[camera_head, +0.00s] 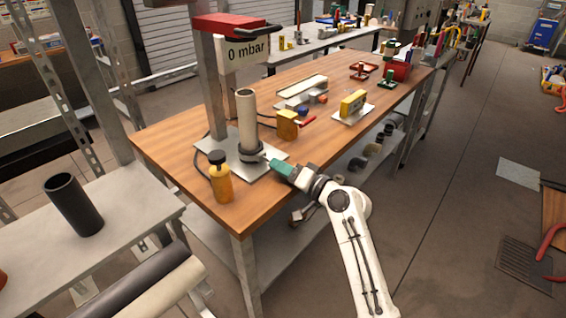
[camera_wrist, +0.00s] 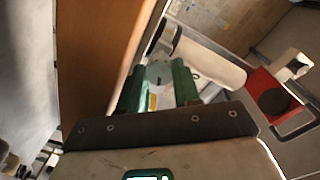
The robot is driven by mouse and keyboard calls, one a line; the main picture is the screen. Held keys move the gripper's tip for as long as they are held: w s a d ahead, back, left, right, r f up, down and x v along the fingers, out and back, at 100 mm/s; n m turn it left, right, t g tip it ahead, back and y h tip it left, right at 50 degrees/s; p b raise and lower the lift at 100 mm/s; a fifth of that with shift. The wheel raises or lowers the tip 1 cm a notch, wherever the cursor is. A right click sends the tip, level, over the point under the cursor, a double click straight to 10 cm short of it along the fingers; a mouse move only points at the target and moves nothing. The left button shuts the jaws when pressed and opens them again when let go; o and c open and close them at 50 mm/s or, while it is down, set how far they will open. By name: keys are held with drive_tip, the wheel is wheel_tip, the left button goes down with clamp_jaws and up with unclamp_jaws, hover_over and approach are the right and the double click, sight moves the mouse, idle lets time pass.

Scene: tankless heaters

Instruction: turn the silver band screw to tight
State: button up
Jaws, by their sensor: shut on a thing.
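A beige pipe (camera_head: 246,112) stands upright on a metal plate (camera_head: 270,170) at the near end of the wooden bench. A dark band (camera_head: 250,152) goes around its foot. My gripper (camera_head: 272,163), with green fingers, reaches to the band's near right side. In the wrist view the fingers (camera_wrist: 157,74) close on the small silver band screw (camera_wrist: 158,70) beside the pipe (camera_wrist: 212,66). The screw is mostly hidden by the fingers in the head view. How far it is turned cannot be told.
A sign (camera_head: 247,52) reads "0 mbar" under a red top (camera_head: 232,26). A yellow bottle (camera_head: 220,180) stands left of the pipe. Floor right of the bench is mostly free.

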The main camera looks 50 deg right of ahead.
drive_tip(key=m+p, duration=0.3)
drive_tip(key=m, duration=0.1)
drive_tip(key=shift+r, duration=0.2)
drive_tip(key=shift+d+f+m+y+p, duration=0.15)
drive_tip(key=shift+m+y+p, duration=0.15)
drive_tip(key=shift+m+p, duration=1.4)
drive_tip(key=shift+m+b, duration=0.4)
drive_tip(key=shift+m, duration=0.2)
drive_tip(key=o, duration=1)
drive_tip(key=shift+o, duration=0.3)
drive_tip(key=shift+f, duration=0.1)
drive_tip(key=shift+f, duration=0.1)
drive_tip(key=shift+s, duration=0.15)
